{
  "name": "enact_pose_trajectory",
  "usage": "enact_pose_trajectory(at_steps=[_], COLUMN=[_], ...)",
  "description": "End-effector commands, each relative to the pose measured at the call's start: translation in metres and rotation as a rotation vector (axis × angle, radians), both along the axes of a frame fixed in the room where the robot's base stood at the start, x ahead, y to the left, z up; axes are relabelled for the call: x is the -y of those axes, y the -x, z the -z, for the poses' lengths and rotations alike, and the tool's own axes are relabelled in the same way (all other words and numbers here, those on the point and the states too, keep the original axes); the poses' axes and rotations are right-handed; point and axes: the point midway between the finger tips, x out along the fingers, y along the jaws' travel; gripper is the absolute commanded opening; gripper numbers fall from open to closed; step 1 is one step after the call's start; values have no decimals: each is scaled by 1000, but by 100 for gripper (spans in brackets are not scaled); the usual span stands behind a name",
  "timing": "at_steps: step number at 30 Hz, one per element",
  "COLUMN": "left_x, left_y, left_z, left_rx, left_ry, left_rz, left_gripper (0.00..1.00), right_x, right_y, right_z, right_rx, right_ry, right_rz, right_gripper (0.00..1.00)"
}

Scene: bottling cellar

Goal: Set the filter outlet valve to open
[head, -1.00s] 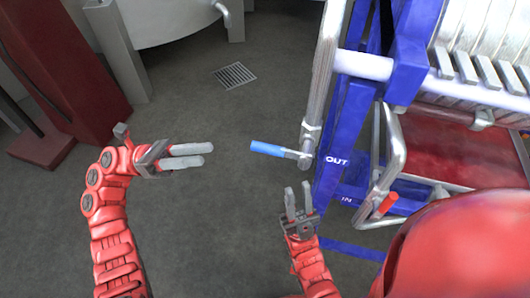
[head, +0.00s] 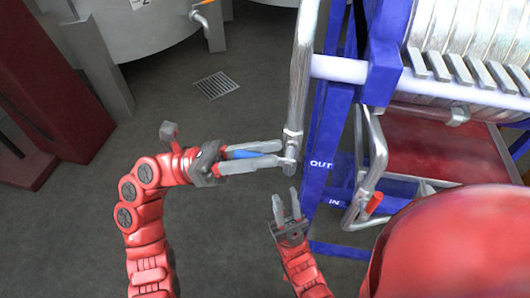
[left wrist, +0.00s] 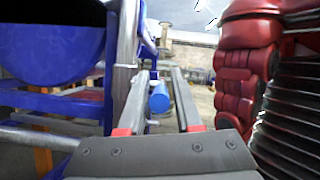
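The filter outlet valve has a blue lever (head: 240,154) beside the OUT label (head: 321,164). The lever points left, crosswise to the steel outlet pipe (head: 301,80). My left gripper (head: 283,153) has one finger on each side of the lever, its tips near the pipe's lower end. In the left wrist view the blue lever (left wrist: 159,98) shows between the two fingers, with a gap at least on the right side, so they are not shut on it. My right gripper (head: 285,197) is open and empty, just below the valve.
A red-handled valve (head: 374,202) sits near the IN label (head: 334,203) on the blue frame (head: 328,130). A red tray (head: 440,148) is under the filter plates (head: 465,45). A tank (head: 140,30) stands at upper left. The floor around the drain grate (head: 216,85) is clear.

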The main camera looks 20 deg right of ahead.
Motion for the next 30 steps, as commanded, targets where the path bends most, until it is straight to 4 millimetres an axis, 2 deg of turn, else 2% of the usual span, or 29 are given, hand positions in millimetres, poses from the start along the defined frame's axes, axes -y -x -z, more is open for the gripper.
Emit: enact_pose_trajectory(at_steps=[11,16,30], left_x=[4,4,4], left_y=[3,3,3], left_z=[-2,-2,-2], left_rx=[0,0,0], left_ry=[1,1,0], left_rz=[1,1,1], left_gripper=[32,1,0], right_x=[0,0,0], right_y=[0,0,0], right_z=[1,0,1], right_rx=[1,2,2], right_ry=[2,1,1], right_rz=[0,0,0], right_gripper=[28,28,28])
